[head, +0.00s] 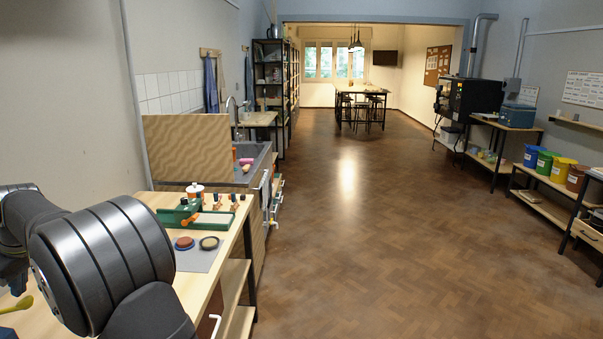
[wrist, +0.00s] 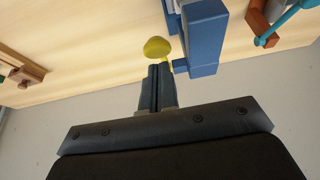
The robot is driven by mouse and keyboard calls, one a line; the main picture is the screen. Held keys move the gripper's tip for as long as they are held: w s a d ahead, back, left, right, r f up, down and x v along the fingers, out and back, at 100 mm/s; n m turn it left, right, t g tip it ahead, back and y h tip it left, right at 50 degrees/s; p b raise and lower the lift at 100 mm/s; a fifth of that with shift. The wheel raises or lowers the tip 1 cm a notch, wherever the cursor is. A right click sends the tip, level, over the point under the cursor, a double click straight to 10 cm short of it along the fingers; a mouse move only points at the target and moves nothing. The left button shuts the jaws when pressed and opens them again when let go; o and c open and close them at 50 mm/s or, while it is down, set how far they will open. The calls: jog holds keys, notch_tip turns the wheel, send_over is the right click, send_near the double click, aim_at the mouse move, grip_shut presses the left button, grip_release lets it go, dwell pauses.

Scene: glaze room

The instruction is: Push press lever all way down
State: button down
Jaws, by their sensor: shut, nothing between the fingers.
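A blue press (wrist: 205,38) stands at the top of the wrist view, on a pale wooden surface. A yellow lever with a rounded knob (wrist: 157,47) shows beside it. My gripper (wrist: 153,68) is shut and empty, its fingertips just short of the knob in the picture. I cannot tell whether they touch it. In the head view the yellow lever (head: 18,305) shows at the lower left edge, with a bit of blue (head: 8,332) below it.
An orange-brown piece with a teal bar (wrist: 263,27) stands right of the press. A wooden piece (wrist: 22,70) lies at the left. In the head view, a green tool (head: 190,214) and round pads (head: 209,243) lie farther along the bench (head: 195,290).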

jog(key=shift+r, duration=2.55)
jog(key=shift+f, duration=3.15)
jog(key=c, duration=1.7)
grip_release()
jog(key=shift+s+d+r, duration=0.1)
jog(key=shift+d, duration=0.05)
jog(key=o, duration=1.7)
jog(key=s+d+r, duration=0.2)
jog(key=s+d, duration=0.4)
jog(key=d, duration=0.2)
jog(key=shift+s+r, duration=0.15)
jog(key=shift+s, duration=0.25)
jog(key=x, duration=1)
jog(key=shift+d, duration=0.15)
